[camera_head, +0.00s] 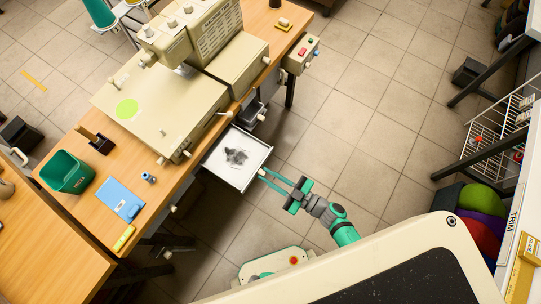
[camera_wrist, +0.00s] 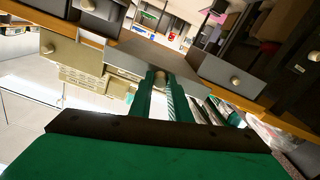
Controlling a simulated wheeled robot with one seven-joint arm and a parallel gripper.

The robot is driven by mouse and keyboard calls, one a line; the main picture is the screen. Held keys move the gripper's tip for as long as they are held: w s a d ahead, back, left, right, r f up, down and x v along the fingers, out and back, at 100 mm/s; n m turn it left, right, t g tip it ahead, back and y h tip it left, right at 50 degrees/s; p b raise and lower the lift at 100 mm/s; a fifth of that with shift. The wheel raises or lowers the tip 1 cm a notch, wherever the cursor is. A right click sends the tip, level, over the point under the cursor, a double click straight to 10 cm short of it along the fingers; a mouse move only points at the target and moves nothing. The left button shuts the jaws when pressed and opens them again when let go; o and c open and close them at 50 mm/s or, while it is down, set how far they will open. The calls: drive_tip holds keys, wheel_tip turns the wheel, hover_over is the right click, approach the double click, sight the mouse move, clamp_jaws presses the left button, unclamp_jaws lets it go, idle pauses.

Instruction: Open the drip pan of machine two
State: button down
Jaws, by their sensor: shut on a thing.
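The drip pan (camera_head: 213,157), a shallow white tray with a dark patch of lint-like matter inside, stands pulled out from under the table edge below a large cream sewing machine (camera_head: 150,108). In the wrist view the fingers (camera_wrist: 160,78) meet at the small round knob on the pan's grey front panel (camera_wrist: 132,62). The fingers partly hide the knob.
A control box (camera_head: 302,54) hangs at the table's right edge. Tiled floor (camera_head: 365,115) is clear right of the pan.

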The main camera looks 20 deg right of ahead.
drive_tip(key=shift+d+r, duration=0.25)
drive_tip(key=c, duration=1.8)
unclamp_jaws()
drive_tip(key=shift+o, duration=0.7)
drive_tip(key=shift+s, duration=0.1)
drive_tip(key=shift+f, duration=0.1)
drive_tip(key=v, duration=1.1)
drive_tip(key=shift+a, duration=0.1)
